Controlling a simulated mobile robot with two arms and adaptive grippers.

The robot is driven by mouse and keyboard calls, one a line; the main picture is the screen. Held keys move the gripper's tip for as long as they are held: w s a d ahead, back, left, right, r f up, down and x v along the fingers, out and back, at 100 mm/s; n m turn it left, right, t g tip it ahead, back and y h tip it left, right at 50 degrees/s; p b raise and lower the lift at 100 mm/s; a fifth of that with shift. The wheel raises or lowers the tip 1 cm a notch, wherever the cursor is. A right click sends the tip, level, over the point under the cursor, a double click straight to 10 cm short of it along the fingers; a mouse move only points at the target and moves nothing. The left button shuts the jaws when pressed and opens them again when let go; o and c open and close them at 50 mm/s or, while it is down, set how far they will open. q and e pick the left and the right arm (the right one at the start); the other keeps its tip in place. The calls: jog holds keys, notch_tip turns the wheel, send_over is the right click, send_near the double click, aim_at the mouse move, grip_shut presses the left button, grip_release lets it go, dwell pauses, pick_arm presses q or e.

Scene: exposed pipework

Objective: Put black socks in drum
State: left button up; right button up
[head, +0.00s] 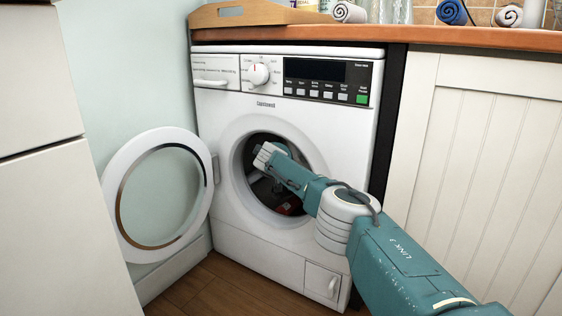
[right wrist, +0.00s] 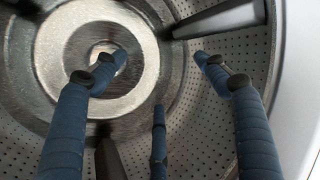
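The washing machine's drum (head: 250,142) is open at the front. In the right wrist view its perforated metal wall (right wrist: 205,130) and round back plate (right wrist: 60,45) fill most of the picture. My right arm reaches through the door opening, and my right gripper (right wrist: 158,75) is inside the drum. Its blue fingers are spread, with nothing visible between them. In the head view the fingers are hard to make out in the dark opening. Something dark with a reddish patch (head: 284,208) shows low in the opening; I cannot tell what it is. I cannot identify any black socks. My left gripper is not in view.
The round door (head: 207,190) stands swung open to the left. A wooden counter (head: 440,37) runs above, holding a wooden tray (head: 255,14) and rolled towels (head: 452,12). A white cabinet (head: 490,150) stands to the right, drawers (head: 35,80) to the left. Some wooden floor (head: 215,285) is clear.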

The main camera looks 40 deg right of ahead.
jog(key=shift+r, duration=0.1)
jog(key=v, duration=0.7)
jog(key=shift+s, duration=0.2)
dwell(0.3)
jog(key=shift+a, duration=0.15)
dwell(0.8)
